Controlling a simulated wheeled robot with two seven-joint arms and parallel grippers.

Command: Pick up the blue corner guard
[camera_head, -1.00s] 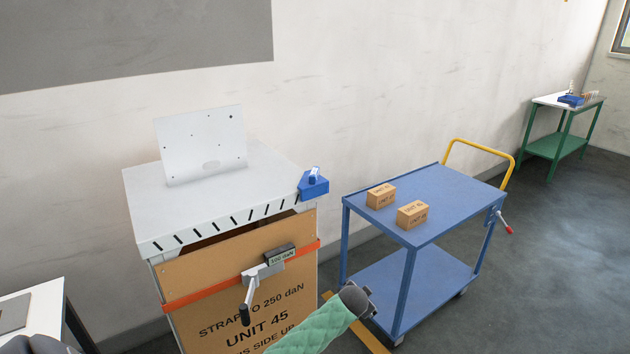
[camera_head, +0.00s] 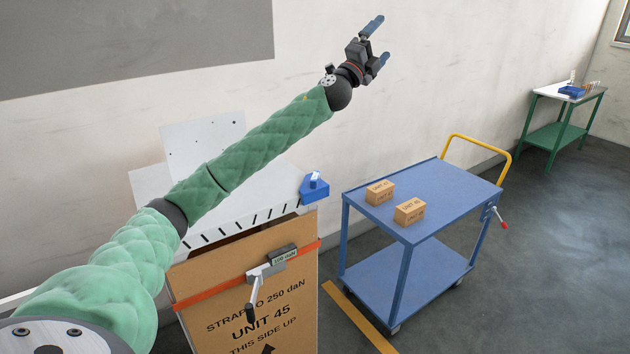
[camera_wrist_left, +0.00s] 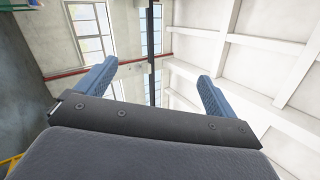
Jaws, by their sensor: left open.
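The blue corner guard (camera_head: 314,190) sits at the right front corner of the white-topped unit, above the strapped cardboard box. A small white piece shows on its top. My left gripper (camera_head: 379,44) is raised high, above and to the right of the guard, well apart from it. Its two blue fingers are spread and nothing is between them. In the left wrist view the open fingers (camera_wrist_left: 153,84) point toward windows and roof beams, and the guard does not show there. My right gripper is in neither view.
The cardboard box (camera_head: 254,309) carries an orange strap with a tensioner (camera_head: 265,272). A blue trolley (camera_head: 440,205) with two small cartons (camera_head: 380,192) stands to the right. A green-framed table (camera_head: 560,132) is far right. My left arm covers part of the white top (camera_head: 262,200).

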